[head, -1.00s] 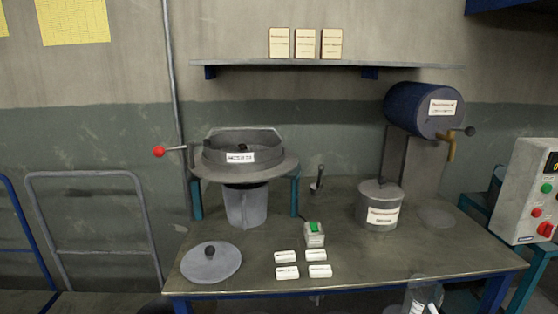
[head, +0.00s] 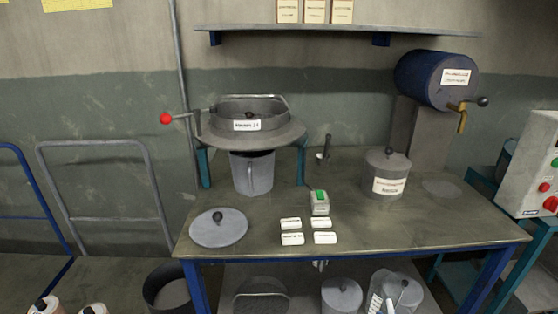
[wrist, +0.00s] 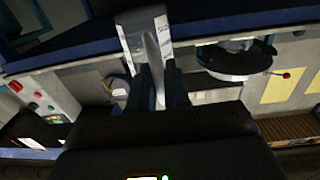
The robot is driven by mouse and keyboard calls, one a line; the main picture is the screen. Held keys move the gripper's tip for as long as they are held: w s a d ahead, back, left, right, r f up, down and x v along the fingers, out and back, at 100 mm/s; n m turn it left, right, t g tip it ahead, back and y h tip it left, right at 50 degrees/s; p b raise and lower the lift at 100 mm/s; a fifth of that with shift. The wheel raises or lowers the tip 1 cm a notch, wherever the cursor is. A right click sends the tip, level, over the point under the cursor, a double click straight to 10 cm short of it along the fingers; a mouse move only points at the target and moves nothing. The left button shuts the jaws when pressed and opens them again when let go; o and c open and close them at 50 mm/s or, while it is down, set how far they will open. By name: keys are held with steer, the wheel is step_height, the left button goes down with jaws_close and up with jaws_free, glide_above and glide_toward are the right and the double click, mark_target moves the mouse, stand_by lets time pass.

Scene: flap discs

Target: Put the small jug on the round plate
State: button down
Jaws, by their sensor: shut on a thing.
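My gripper is not clearly visible there. The round plate (head: 441,188) looks like a flat grey disc on the table at the right, below the blue drum's tap. It looks bare, and the jug is apart from it.
A lidded grey pot (head: 387,184) stands left of the plate. The drum's tap (head: 462,120) hangs above it. A hopper (head: 250,128) with a grey jug (head: 252,173) below stands at left. A knobbed lid (head: 218,229) and several white blocks lie near the front edge.

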steer(key=shift+w+a+f, duration=0.2)
steer(key=shift+w+a, duration=0.05)
steer(key=shift+a, duration=0.15)
steer(key=s+f, duration=0.4)
steer(key=f, duration=0.1)
steer(key=shift+s+f, duration=0.35)
steer(key=shift+f, duration=0.05)
